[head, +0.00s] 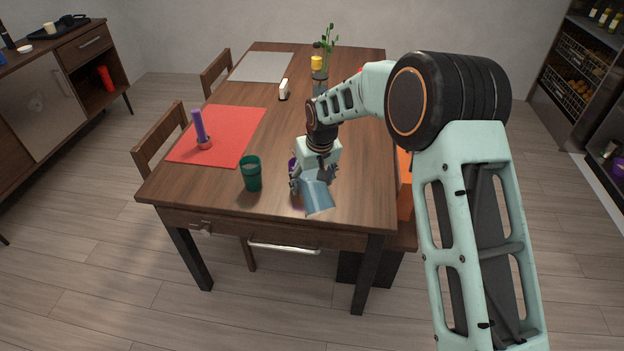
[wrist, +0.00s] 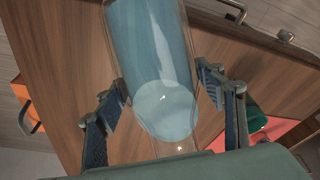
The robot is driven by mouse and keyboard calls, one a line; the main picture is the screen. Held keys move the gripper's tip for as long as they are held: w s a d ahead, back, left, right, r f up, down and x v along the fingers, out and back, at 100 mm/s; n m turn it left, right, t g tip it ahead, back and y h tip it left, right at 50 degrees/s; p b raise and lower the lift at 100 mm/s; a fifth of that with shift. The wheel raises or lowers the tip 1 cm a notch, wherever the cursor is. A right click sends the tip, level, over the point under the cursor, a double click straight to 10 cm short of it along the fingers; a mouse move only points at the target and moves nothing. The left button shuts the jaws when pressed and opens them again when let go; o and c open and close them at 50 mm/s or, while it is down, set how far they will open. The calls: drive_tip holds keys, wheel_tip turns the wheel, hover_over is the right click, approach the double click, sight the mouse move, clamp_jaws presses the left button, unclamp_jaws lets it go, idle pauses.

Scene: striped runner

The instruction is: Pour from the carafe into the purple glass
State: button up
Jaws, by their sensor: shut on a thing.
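My gripper (head: 314,173) is shut on the carafe, over the near end of the table. The carafe (head: 318,198) is clear with blue liquid inside and looks tilted in the head view. In the wrist view the carafe (wrist: 152,45) sits between my two fingers (wrist: 165,92), with the blue liquid filling much of what shows. A small patch of purple, likely the purple glass (head: 292,162), shows just left of my gripper in the head view. The rest of it is hidden behind my gripper and the carafe. I cannot tell whether any liquid is flowing.
A green glass (head: 252,174) stands close to the left of my gripper. A purple candle (head: 198,125) in a red holder stands on a red mat (head: 232,133). A white shaker (head: 284,90) and a plant vase (head: 320,84) stand farther back. Bare table (head: 205,190) lies at front left.

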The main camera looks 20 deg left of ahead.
drive_tip(key=shift+s+d+r+g+h+p, duration=0.15)
drive_tip(key=shift+r+g+h+p, duration=0.55)
drive_tip(key=shift+p, duration=1.45)
drive_tip(key=shift+r+g+h+p, duration=0.3)
drive_tip(key=shift+g+p, duration=0.1)
drive_tip(key=shift+p, duration=0.35)
idle(0.6)
drive_tip(key=shift+r, duration=0.15)
idle(3.5)
idle(0.5)
drive_tip(key=b, duration=0.2)
drive_tip(key=shift+f+b, duration=0.2)
drive_tip(key=shift+b, duration=0.15)
drive_tip(key=shift+t+b, duration=0.4)
drive_tip(key=shift+b, duration=0.1)
